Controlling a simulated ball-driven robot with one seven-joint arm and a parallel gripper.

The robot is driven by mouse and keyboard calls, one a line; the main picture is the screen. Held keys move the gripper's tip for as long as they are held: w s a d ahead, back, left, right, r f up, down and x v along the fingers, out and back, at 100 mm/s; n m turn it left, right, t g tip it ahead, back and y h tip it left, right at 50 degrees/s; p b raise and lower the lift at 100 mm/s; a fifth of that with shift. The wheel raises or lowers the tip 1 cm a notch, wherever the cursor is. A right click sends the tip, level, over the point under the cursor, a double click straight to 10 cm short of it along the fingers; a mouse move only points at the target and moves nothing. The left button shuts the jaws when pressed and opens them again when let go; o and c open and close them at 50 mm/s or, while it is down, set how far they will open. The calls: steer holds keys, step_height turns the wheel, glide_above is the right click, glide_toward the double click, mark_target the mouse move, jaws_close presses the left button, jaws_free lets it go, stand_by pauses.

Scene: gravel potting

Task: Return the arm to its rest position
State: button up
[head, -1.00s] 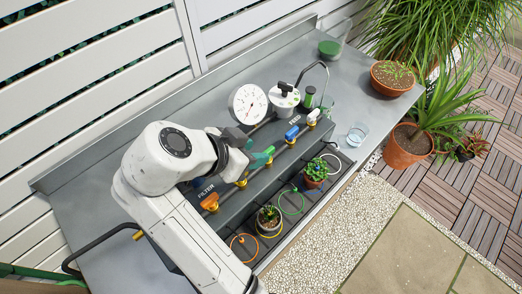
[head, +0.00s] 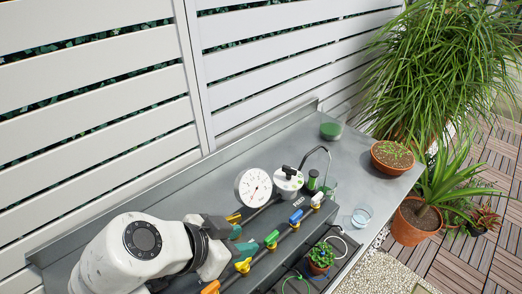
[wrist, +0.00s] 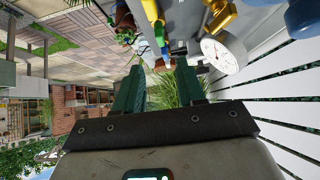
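My arm (head: 135,255) reaches over the metal bench from the lower left in the head view. My gripper (head: 241,241) is near the gauge and the row of coloured valves, partly hidden by my own wrist. In the wrist view my gripper (wrist: 160,82) shows two green fingers spread apart, with a gap between them and nothing held. The background shows through that gap.
A white dial gauge (head: 254,187) and a white-topped canister (head: 288,180) stand close to my gripper. Blue (head: 296,216), green (head: 271,239) and yellow (head: 243,266) valve handles line the manifold. A glass cup (head: 361,216) and potted seedlings (head: 392,157) are at right. The back bench strip is clear.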

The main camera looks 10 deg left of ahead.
steer(key=s+d+f+n+g, duration=0.1)
steer(key=d+f, duration=0.4)
steer(key=d, duration=0.4)
steer(key=d+f+n+g+y, duration=0.1)
steer(key=d+f+n+g, duration=0.1)
steer(key=d+f, duration=0.45)
steer(key=s+d+f+n+g, duration=0.1)
steer(key=d+f, duration=0.3)
steer(key=d, duration=0.7)
steer(key=s+d+f+n+g+y, duration=0.1)
steer(key=s+d+f+y, duration=0.1)
steer(key=s+d, duration=0.3)
steer(key=s+d+f+n+g+y, duration=0.1)
steer(key=s+d+f, duration=0.3)
steer(key=s, duration=0.9)
steer(key=shift+d+n+y, duration=0.5)
steer(key=shift+n+y, duration=0.1)
steer(key=shift+y, duration=0.1)
steer(key=shift+f, duration=0.1)
steer(key=shift+w, duration=0.15)
